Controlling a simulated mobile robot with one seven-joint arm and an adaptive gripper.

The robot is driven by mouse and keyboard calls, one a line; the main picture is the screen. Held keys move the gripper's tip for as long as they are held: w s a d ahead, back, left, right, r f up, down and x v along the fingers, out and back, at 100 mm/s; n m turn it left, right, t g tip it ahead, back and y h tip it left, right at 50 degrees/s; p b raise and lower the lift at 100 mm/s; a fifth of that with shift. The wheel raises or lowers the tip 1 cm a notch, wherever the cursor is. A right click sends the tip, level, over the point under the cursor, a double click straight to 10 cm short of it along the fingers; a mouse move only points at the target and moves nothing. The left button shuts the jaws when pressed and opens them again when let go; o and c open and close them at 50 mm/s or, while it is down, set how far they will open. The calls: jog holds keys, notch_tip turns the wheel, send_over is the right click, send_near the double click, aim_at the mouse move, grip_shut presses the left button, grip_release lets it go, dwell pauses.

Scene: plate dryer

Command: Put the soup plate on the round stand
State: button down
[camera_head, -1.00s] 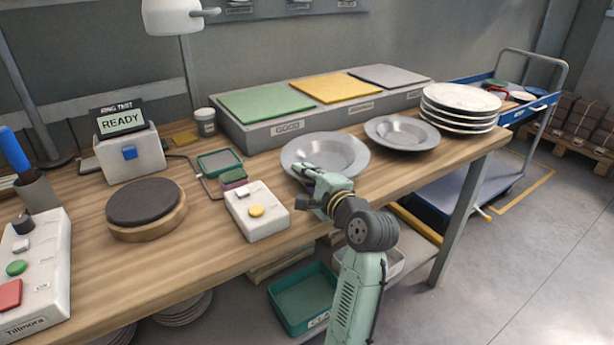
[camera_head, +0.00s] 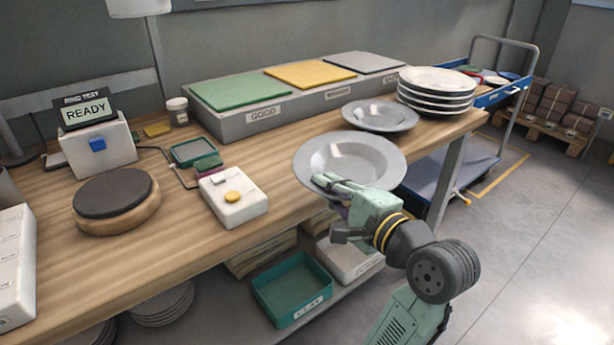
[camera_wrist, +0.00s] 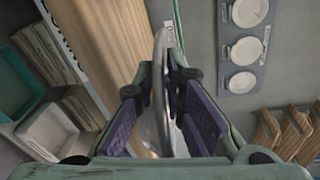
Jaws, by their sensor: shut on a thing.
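A grey soup plate (camera_head: 350,160) is in my gripper (camera_head: 338,190), which is shut on its near rim. In the head view the plate is off the bench, by its front edge. In the wrist view the plate (camera_wrist: 176,80) shows edge-on between the two purple-padded fingers of my gripper (camera_wrist: 165,90). The round stand (camera_head: 117,201), a wooden disc with a dark top, is on the left part of the bench and is empty. A second grey soup plate (camera_head: 380,115) lies on the bench behind the held one.
A white box with a yellow button (camera_head: 232,196) stands between the round stand and the held plate. A stack of white plates (camera_head: 437,90) is at the right end. The tester reading READY (camera_head: 98,145) stands behind the round stand. Bare bench lies left of the button box.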

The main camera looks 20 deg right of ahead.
jog(key=shift+s+r, duration=0.1)
jog(key=shift+s, duration=0.35)
jog(key=s+a+r+n+g+y+b, duration=0.2)
jog(key=a+n+g+y, duration=0.1)
jog(key=a, duration=0.9)
jog(key=s+a+r+n+g+y+b, duration=0.2)
jog(key=s+a+r+n+g+y, duration=0.15)
jog(key=a, duration=0.75)
jog(key=s+a+r+n+g+y+b, duration=0.2)
jog(key=a+y, duration=0.1)
jog(key=a, duration=0.9)
jog(key=shift+w+a+f+p, duration=0.85)
jog(key=shift+w+p, duration=1)
jog(key=shift+w, duration=0.65)
jog(key=shift+w+a+f+p, duration=0.85)
jog(key=shift+w+p, duration=1)
jog(key=shift+w, duration=0.7)
jog(key=shift+w+a+f+p, duration=0.85)
jog(key=shift+w+p, duration=1)
jog(key=shift+w, duration=0.65)
